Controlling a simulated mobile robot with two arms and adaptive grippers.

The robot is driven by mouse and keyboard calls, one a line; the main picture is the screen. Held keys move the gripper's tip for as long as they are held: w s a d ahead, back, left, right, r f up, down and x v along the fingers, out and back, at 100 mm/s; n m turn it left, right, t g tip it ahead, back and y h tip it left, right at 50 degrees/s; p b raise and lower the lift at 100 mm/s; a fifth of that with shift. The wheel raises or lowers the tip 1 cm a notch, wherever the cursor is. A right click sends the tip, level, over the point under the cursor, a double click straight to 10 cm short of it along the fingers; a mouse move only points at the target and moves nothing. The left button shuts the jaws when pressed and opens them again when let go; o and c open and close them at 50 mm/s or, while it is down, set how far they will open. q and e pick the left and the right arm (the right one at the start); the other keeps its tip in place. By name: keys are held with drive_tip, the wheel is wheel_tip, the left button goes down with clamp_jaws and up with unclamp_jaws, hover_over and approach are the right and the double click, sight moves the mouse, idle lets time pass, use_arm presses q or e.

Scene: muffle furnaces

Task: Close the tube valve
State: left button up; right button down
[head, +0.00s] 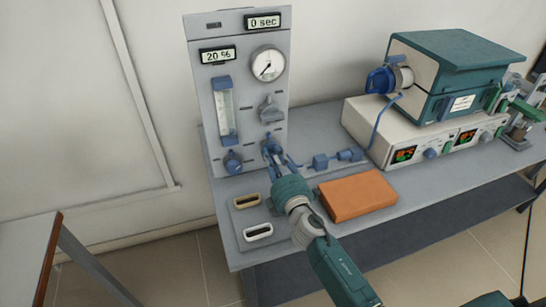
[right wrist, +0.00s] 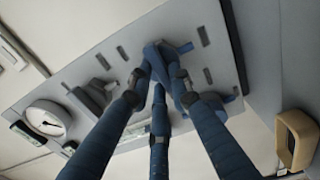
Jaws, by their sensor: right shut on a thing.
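A grey upright panel (head: 202,110) stands at the left end of the bench. My right gripper (head: 271,150) reaches its lower right part, with its fingers closed around a blue valve knob (right wrist: 157,56). In the right wrist view the three blue fingers (right wrist: 160,75) converge on this knob, which is partly hidden by them. In the head view the gripper covers most of the knob. Another blue knob (head: 232,162) sits to its left, below the flow tube (head: 226,112). A grey knob (head: 270,109) is above. My left gripper is in neither view.
A round gauge (head: 267,64) and displays reading "20 %" and "0 sec" are on the panel. Blue tube fittings (head: 336,159) and an orange block (head: 357,196) lie right of my gripper. A tray with beige (head: 246,201) and white handles is in front. A furnace (head: 440,75) stands at right.

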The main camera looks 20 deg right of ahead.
drive_tip(key=c, duration=1.6)
unclamp_jaws()
drive_tip(key=shift+o, duration=0.2)
drive_tip(key=s, duration=1.2)
drive_tip(key=shift+d, duration=0.2)
drive_tip(key=shift+s+f, duration=0.1)
drive_tip(key=shift+f, duration=0.05)
